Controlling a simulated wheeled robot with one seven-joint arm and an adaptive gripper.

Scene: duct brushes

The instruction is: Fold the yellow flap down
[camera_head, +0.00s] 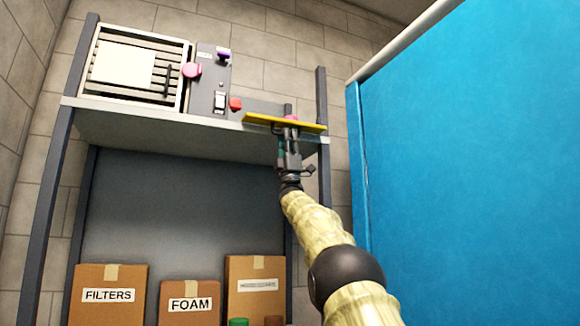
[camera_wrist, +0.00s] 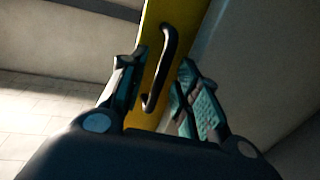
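The yellow flap (camera_head: 262,121) shows in the head view as a thin bar along the front edge of the shelf's right part, nearly edge-on and sloping slightly down to the right. In the wrist view the flap (camera_wrist: 188,22) is a yellow strip carrying a dark bar handle (camera_wrist: 167,58). My gripper (camera_head: 287,134) is just below the flap. In the wrist view its two teal-padded fingers (camera_wrist: 160,88) are spread on either side of the handle, with gaps visible. Whether either finger touches the handle is unclear.
On the shelf (camera_head: 150,115) stand a slatted unit (camera_head: 128,88) with a pale sheet and a grey panel (camera_head: 205,70) with a pink knob, purple knob, switch and red button. Labelled boxes (camera_head: 105,312) stand below. A large blue panel (camera_head: 470,170) closes off the right.

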